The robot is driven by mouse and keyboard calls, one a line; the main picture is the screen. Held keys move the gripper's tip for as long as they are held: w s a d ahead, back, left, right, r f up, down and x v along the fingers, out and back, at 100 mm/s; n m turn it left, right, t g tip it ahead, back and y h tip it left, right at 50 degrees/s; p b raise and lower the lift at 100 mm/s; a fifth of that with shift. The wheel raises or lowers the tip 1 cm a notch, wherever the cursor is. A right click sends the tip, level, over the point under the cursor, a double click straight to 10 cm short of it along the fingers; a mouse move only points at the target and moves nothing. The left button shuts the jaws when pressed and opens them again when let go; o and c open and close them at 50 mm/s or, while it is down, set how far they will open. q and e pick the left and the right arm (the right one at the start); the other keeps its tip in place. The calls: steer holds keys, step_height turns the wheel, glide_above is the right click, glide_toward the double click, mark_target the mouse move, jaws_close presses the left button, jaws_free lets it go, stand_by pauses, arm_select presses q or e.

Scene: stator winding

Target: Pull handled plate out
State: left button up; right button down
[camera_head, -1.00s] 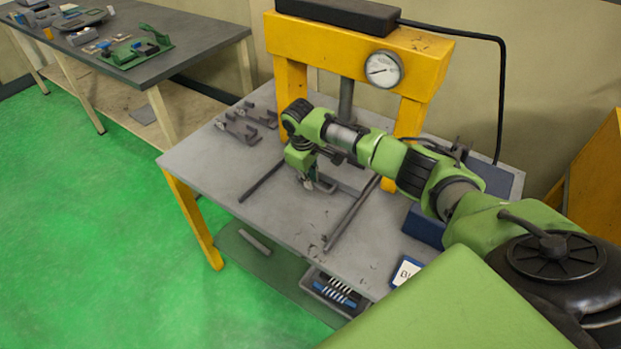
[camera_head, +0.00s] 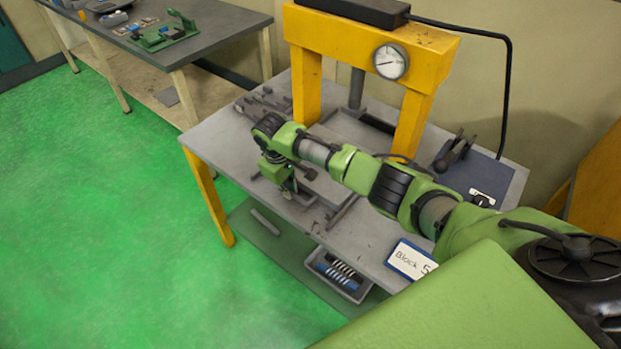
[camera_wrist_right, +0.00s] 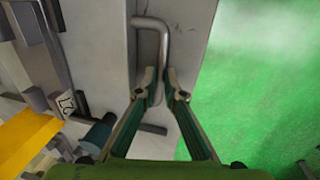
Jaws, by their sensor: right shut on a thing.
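The handled plate is a flat grey slab (camera_head: 322,187) lying on the press table between two dark rails, in front of the yellow press. It also shows in the right wrist view (camera_wrist_right: 188,25). Its bent metal handle (camera_wrist_right: 164,38) stands out from the plate there. My right gripper (camera_wrist_right: 160,82) is shut on the handle. In the head view my right gripper (camera_head: 288,190) is low at the table's front edge, and it and the arm hide the handle and part of the plate. My left gripper is not in view.
The yellow press (camera_head: 420,58) with a gauge (camera_head: 390,61) stands behind the plate. Small metal parts (camera_head: 262,101) lie on the table's left side. A blue-edged block sign (camera_head: 411,259) is at the right. A bin (camera_head: 339,273) sits below. Green floor in front is open.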

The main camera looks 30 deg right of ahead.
steer(key=shift+s+a+r+p, duration=0.1)
steer(key=shift+s+a+p, duration=0.25)
steer(key=shift+a, duration=0.25)
steer(key=shift+s+a+r+p, duration=0.1)
steer(key=shift+s+a+p, duration=0.1)
steer(key=shift+a+p, duration=0.3)
steer(key=shift+s+a+f+p, duration=0.15)
steer(key=shift+s+a+p, duration=0.05)
steer(key=shift+a, duration=0.4)
steer(key=shift+s+a+f+p, duration=0.1)
steer(key=shift+s+a+p, duration=0.1)
steer(key=shift+a, duration=0.35)
steer(key=c, duration=2.1)
jaws_free()
steer(key=shift+c, duration=0.2)
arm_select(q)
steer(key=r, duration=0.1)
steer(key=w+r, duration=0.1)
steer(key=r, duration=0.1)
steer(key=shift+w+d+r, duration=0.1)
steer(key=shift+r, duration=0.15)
arm_select(e)
steer(key=shift+r, duration=0.2)
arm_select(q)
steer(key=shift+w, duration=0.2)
arm_select(e)
step_height(320, 180, up, 11)
steer(key=a, duration=0.2)
steer(key=shift+s+r, duration=0.2)
steer(key=shift+s, duration=0.2)
